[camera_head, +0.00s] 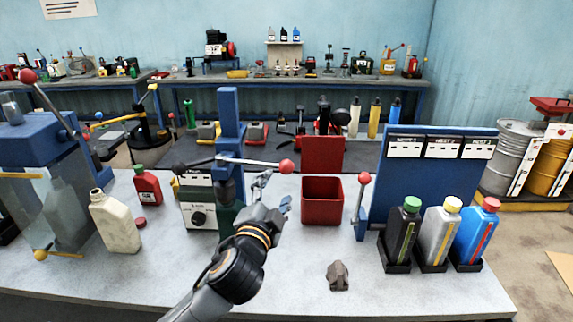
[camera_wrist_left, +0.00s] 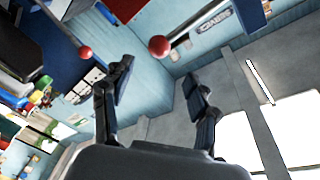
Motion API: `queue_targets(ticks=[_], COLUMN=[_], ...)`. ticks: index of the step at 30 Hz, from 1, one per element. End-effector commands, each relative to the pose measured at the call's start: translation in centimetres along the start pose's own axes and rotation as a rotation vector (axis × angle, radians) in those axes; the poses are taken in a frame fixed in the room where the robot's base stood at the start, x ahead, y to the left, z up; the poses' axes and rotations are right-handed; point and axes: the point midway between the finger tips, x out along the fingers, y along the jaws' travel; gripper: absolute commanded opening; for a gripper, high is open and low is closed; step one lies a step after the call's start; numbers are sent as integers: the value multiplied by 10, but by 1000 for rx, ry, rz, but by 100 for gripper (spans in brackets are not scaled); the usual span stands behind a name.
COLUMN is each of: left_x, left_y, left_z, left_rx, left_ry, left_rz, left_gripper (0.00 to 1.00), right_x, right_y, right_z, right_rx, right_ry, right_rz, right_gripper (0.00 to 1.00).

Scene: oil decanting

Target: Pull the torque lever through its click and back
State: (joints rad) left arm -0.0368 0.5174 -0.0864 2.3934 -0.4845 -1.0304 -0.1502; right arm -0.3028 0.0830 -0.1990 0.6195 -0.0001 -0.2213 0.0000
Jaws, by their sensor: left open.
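A long pale lever with a red ball end (camera_head: 286,166) runs sideways from the blue column (camera_head: 231,120) of a bench station; I take it as the torque lever. My left gripper (camera_head: 274,191) is open and empty, just below and left of the red ball. In the left wrist view a red ball (camera_wrist_left: 159,46) shows ahead of the gap between the open fingers (camera_wrist_left: 160,82), apart from them. The station's lower part is partly hidden by my left gripper. My right gripper is out of view.
A red bin (camera_head: 322,201) and a second red-balled lever (camera_head: 363,179) stand to the right. Bottles (camera_head: 440,234) stand in black holders farther right. A cream jug (camera_head: 114,222) stands left, and a brown lump (camera_head: 338,276) lies in front. The front bench is mostly clear.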

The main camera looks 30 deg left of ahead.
Motion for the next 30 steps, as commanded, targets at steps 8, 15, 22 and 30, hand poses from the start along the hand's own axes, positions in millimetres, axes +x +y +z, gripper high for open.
queue_targets(ticks=[8,15,22,30], left_x=[62,96,105,105], left_y=[-3,0,1,1], left_z=[-2,-1,0,0], left_rx=[0,-1,-1,-2], left_ry=[-2,-2,0,-1], left_rz=[0,2,3,3], left_gripper=[59,59,59,47], right_x=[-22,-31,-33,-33], right_y=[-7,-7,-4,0], right_z=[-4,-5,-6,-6], right_rx=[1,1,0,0], right_ry=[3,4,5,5], right_rz=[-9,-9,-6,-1], right_gripper=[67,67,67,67])
